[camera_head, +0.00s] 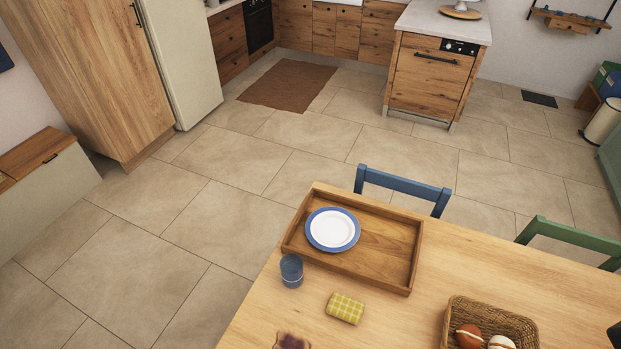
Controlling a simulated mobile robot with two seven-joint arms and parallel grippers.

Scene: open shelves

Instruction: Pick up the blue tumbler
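The blue tumbler (291,271) stands upright on the wooden table (395,318), near its left edge. It is just outside the front left corner of a wooden tray (395,284) and looks clear of any other object. Neither of my grippers shows in the head view. A dark shape at the right edge, low in the picture, is too cut off to identify.
A white plate with a blue rim (332,229) lies in the tray. A yellow checked cloth (345,308) and a wicker basket (491,310) with round items are nearby. Blue (403,188) and green (567,240) chairs stand behind the table. Open floor (150,260) lies left.

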